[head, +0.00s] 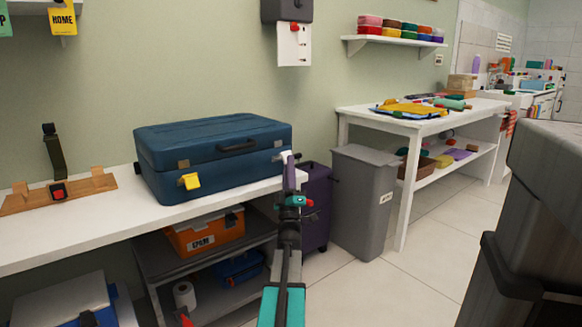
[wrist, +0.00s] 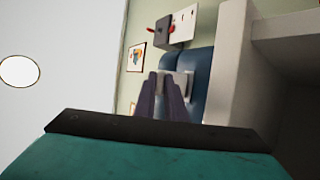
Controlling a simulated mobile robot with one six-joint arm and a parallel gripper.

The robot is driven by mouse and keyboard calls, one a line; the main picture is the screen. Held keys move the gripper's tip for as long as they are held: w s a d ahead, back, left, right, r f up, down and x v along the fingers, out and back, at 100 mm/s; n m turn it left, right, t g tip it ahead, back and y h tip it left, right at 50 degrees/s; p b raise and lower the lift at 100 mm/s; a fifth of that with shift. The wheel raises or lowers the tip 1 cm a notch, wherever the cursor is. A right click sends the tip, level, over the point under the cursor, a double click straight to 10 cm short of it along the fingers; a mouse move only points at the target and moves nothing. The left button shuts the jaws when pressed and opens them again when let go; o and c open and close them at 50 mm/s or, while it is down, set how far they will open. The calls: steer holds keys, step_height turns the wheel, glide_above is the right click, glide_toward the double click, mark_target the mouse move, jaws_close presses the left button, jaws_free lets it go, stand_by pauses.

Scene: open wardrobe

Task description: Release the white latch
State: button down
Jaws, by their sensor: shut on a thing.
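A blue suitcase (head: 215,155) lies closed on the white bench. A yellow latch (head: 190,181) hangs at its front left, angled outward. The white latch (head: 286,154) is at the front right, mostly hidden by my gripper. My gripper (head: 289,163) reaches up to that corner and is shut on the white latch. In the wrist view, the two dark fingers (wrist: 167,80) meet over a pale piece (wrist: 184,82) against the blue case (wrist: 200,75). How far the white latch is turned cannot be told.
A grey bin (head: 362,200) and a dark purple suitcase (head: 316,205) stand right of the bench (head: 120,215). An orange toolbox (head: 205,235) sits on a shelf below. A wooden board with a black strap (head: 57,155) lies left of the suitcase.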

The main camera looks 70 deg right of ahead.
steer(key=c, duration=1.9)
jaws_free()
steer(key=shift+w+a, duration=0.15)
steer(key=shift+o, duration=0.4)
steer(key=p+v, duration=0.3)
steer(key=v, duration=1)
steer(key=shift+a+f, duration=0.15)
steer(key=shift+f, duration=0.15)
steer(key=shift+n, duration=0.3)
